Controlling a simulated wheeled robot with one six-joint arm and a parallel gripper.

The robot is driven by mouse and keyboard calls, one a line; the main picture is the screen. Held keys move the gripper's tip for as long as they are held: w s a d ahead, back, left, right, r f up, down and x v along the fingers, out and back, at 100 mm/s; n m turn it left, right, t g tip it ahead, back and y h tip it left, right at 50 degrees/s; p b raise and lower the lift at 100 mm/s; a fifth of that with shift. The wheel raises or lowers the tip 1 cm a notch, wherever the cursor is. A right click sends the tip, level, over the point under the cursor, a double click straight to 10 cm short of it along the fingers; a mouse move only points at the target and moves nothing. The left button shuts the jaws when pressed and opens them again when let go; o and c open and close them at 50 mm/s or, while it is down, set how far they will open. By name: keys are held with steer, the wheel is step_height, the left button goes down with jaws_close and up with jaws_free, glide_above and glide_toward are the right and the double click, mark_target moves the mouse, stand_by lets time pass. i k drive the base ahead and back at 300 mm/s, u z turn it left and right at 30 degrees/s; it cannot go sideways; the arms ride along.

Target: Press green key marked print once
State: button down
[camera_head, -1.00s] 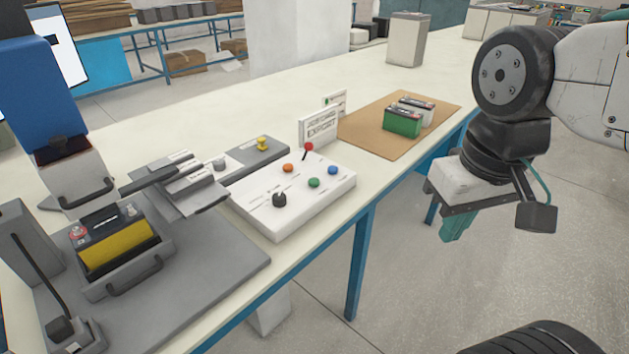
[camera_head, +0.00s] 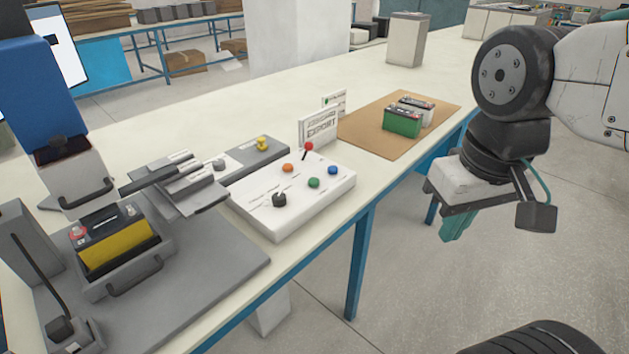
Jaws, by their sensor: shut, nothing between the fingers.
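A white control box (camera_head: 270,223) sits on the bench near its front edge. On its top are a green key (camera_head: 313,183), a blue key (camera_head: 333,170), an orange key (camera_head: 288,168), a black knob (camera_head: 279,200) and a red-tipped lever (camera_head: 308,147). The small lettering on the box is too small to read, so I cannot confirm the print mark. My gripper (camera_head: 452,228) hangs off the bench's front edge, right of the box and well apart from it. Its teal fingers point down, shut and empty.
A grey fixture (camera_head: 215,290) with a yellow and black battery (camera_head: 118,252) stands at the left. A sign reading EXPORT (camera_head: 318,128) stands behind the box. A brown mat (camera_head: 373,141) holds a green battery (camera_head: 402,121) and a white one. The air above the box looks clear.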

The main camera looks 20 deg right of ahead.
mark_target(313, 182)
steer(key=k, duration=0.5)
steer(key=u, duration=0.8)
steer(key=i, duration=0.75)
steer(key=z, duration=0.9)
